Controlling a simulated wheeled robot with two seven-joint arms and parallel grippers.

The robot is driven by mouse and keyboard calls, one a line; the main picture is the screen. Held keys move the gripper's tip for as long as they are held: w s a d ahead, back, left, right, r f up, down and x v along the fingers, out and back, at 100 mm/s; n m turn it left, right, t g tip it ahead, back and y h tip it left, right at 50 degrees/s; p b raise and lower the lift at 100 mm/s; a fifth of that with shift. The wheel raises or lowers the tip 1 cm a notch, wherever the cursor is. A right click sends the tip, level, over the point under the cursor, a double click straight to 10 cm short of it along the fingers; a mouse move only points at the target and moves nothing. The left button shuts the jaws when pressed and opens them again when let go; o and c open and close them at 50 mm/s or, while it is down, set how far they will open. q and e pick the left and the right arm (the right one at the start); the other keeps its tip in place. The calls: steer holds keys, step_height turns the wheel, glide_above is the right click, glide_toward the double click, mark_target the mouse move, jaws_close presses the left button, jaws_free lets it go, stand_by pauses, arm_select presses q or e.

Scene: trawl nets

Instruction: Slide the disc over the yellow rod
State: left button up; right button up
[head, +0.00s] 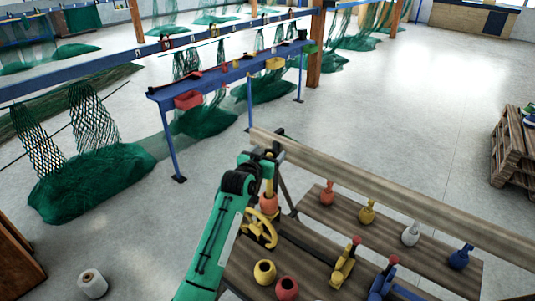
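A yellow spoked wheel (258,230), the most disc-like thing I see, is at the left end of the wooden bench (310,240). Just above it are an orange-red piece (268,203) and a narrow upright yellow piece (269,187), which may be the yellow rod. My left gripper (270,172) is right at this yellow piece, at the end of my green arm. Its fingers are small and partly hidden, so I cannot tell whether it is open or holding something. I cannot tell whether wheel and rod touch. My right gripper is not in view.
A wooden beam (400,190) runs behind the bench. Red (327,193), yellow (368,211), white (410,233) and blue (460,257) bottle-shaped pieces stand along it. Yellow (264,271) and red (287,288) hollow pieces sit in front. A pallet (515,150) stands right.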

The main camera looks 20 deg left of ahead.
arm_select(q)
steer(key=shift+o, duration=1.3)
steer(key=shift+s, duration=0.35)
steer(key=s+a+r+b, duration=0.1)
steer(key=s+b, duration=0.3)
steer(key=s, duration=0.9)
steer(key=shift+a+r, duration=0.25)
steer(key=shift+r, duration=0.25)
steer(key=shift+w, duration=0.1)
